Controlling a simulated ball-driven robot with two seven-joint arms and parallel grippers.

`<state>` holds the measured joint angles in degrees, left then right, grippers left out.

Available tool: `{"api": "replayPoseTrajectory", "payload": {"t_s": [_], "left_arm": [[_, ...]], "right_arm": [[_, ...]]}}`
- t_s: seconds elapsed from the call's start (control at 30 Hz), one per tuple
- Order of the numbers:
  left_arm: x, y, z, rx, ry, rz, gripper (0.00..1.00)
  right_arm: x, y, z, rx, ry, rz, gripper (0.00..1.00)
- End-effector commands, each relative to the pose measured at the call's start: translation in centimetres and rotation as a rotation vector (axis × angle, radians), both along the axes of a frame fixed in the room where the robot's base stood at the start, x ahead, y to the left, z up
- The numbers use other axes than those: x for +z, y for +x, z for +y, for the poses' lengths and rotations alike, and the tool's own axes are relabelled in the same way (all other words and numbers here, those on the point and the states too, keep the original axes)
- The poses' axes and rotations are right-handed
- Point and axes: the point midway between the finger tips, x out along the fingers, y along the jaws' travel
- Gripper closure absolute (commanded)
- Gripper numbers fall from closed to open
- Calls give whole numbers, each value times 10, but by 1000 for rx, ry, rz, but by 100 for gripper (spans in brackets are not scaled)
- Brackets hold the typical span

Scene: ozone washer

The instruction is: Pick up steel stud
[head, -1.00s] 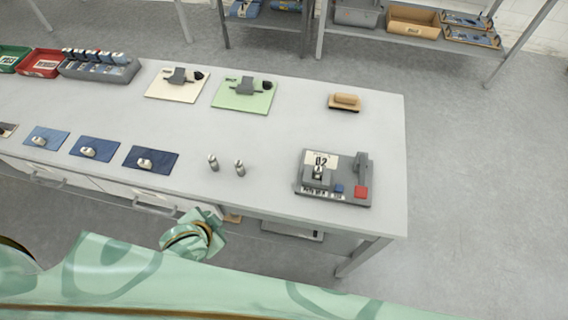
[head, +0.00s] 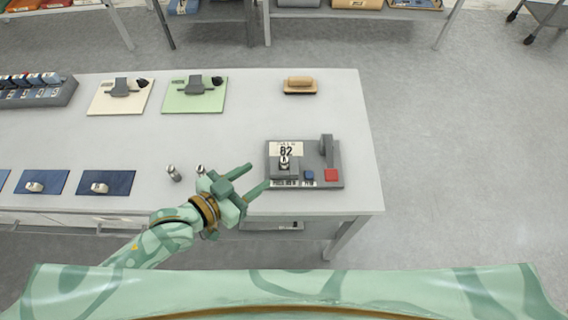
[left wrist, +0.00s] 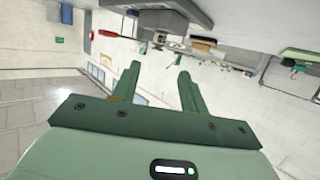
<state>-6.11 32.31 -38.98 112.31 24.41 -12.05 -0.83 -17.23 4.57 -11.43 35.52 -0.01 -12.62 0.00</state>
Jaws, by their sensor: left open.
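Two small steel studs stand upright on the grey bench, the left one (head: 174,173) in the open and the right one (head: 200,169) partly hidden behind my left gripper. A small metal piece (head: 284,163) sits in the grey device (head: 325,165) marked 82. My left gripper (head: 258,175) is open and empty, its fingers pointing right toward the device's front left edge. In the left wrist view its two fingers (left wrist: 157,70) are spread with nothing between them. My right gripper is not in view.
Blue mats (head: 122,182) with small metal pieces lie at the left front. Cream (head: 106,106) and green (head: 184,105) boards with grey fixtures lie farther back. A wooden-handled brush (head: 300,91) lies at the back right. The bench middle is clear.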

Motion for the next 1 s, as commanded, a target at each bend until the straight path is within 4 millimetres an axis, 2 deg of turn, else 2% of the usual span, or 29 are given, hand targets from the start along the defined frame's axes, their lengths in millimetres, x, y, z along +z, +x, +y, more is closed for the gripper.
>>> {"api": "replayPoseTrajectory", "payload": {"t_s": [0.1,0.2,0.37,0.6,0.73,0.93,0.97,1.0], "left_arm": [[-10,19,-19,1,-1,-2,56],[-15,29,-29,1,0,0,56],[-17,37,-38,0,2,-1,56],[-30,59,-66,2,1,0,56],[-33,67,-73,2,2,0,56],[-32,67,-74,1,3,0,56],[-32,67,-74,1,3,0,59],[-32,67,-74,2,3,-1,70]], "right_arm": [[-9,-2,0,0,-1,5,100],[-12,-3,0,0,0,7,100],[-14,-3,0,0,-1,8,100],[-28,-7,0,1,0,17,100],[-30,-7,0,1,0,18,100],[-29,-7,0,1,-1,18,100],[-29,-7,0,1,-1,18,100],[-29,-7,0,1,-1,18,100]]}}
